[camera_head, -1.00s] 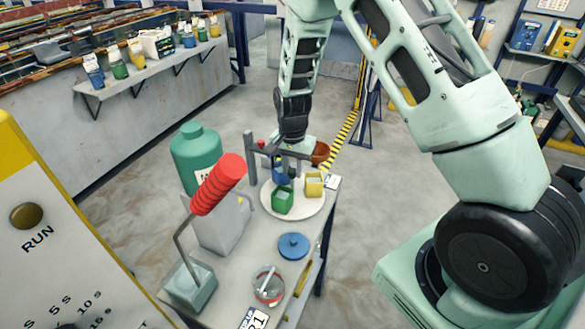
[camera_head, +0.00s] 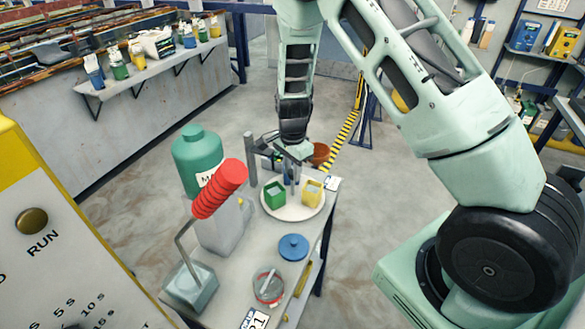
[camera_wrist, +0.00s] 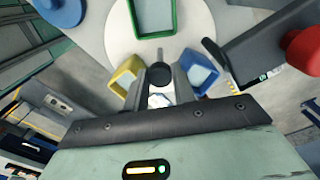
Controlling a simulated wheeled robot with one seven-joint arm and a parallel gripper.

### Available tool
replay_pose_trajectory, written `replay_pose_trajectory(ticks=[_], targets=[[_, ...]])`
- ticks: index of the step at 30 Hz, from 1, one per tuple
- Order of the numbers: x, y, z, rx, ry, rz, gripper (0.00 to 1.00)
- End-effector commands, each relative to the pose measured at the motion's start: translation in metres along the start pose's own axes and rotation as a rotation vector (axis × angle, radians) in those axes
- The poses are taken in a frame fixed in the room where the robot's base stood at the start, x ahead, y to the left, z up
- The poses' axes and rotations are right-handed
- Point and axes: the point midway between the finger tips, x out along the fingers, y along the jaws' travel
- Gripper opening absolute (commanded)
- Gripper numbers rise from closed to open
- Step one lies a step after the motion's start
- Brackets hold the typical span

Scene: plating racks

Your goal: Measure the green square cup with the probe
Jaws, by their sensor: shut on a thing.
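The green square cup (camera_head: 274,197) stands upright on the left of a round white plate (camera_head: 294,212); it also shows in the wrist view (camera_wrist: 152,15) at the top edge. A yellow square cup (camera_head: 312,192) and a blue one (camera_wrist: 200,72) share the plate. My gripper (camera_head: 292,182) points down over the plate's middle, between the cups. In the wrist view its fingers are shut on a dark round knob (camera_wrist: 160,75); what lies below the knob is partly hidden. A dark stand with a red knob (camera_wrist: 303,50) is beside the plate; I cannot make out the probe tip.
A grey post (camera_head: 251,160) rises at the plate's left rear. A brown bowl (camera_head: 320,153) is behind my gripper.

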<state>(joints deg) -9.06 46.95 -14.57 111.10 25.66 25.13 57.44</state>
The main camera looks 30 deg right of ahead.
Motion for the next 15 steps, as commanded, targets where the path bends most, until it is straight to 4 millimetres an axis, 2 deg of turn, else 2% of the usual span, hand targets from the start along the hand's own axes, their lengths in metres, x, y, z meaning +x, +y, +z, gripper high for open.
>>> replay_pose_trajectory(ticks=[15], targets=[[-0.0023, -0.0015, -0.0004, 0.26, 0.001, -0.003, 0.0]])
